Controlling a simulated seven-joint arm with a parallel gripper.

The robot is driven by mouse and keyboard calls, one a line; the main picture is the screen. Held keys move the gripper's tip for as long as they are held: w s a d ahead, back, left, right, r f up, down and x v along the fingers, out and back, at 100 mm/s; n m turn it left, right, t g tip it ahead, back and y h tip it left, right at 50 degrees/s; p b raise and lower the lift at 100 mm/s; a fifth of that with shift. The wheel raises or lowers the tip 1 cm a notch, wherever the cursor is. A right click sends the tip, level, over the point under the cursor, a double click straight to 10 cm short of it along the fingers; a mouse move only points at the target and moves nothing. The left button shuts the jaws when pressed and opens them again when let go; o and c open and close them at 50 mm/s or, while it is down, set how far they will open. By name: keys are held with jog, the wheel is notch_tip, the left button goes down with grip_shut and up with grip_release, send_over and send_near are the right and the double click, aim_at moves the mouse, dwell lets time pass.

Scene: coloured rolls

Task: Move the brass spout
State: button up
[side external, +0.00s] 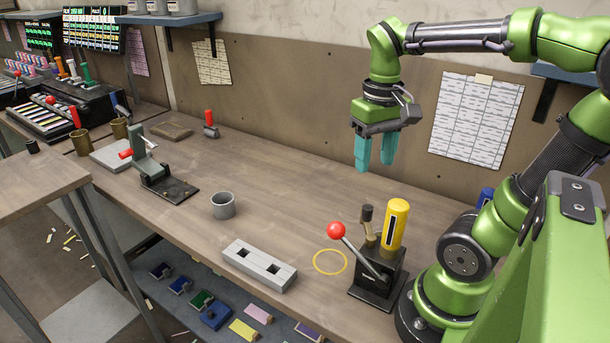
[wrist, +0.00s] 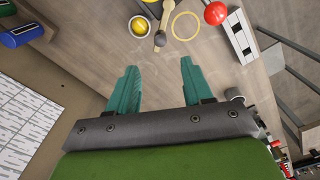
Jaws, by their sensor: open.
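The brass spout (side external: 370,238) is on the black device (side external: 375,283) at the front right of the bench, beside a yellow cylinder (side external: 397,225). It looks like a short brass post with a dark end piece. In the wrist view the spout (wrist: 160,35) lies beyond my fingertips, between the yellow cylinder (wrist: 139,26) and a yellow ring. My gripper (side external: 374,162) is open and empty, fingers down, well above the bench behind the device. Its two teal fingers also show in the wrist view (wrist: 158,66).
A lever with a red ball (side external: 336,230) rises from the device's left side. A yellow ring (side external: 330,262) lies or is marked on the bench. A grey two-hole block (side external: 260,265) and grey cup (side external: 223,205) stand left. The bench middle is clear.

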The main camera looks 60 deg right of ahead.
aim_at(368, 208)
notch_tip(368, 208, down, 12)
jog(key=shift+f, duration=0.1)
dwell(0.4)
grip_shut()
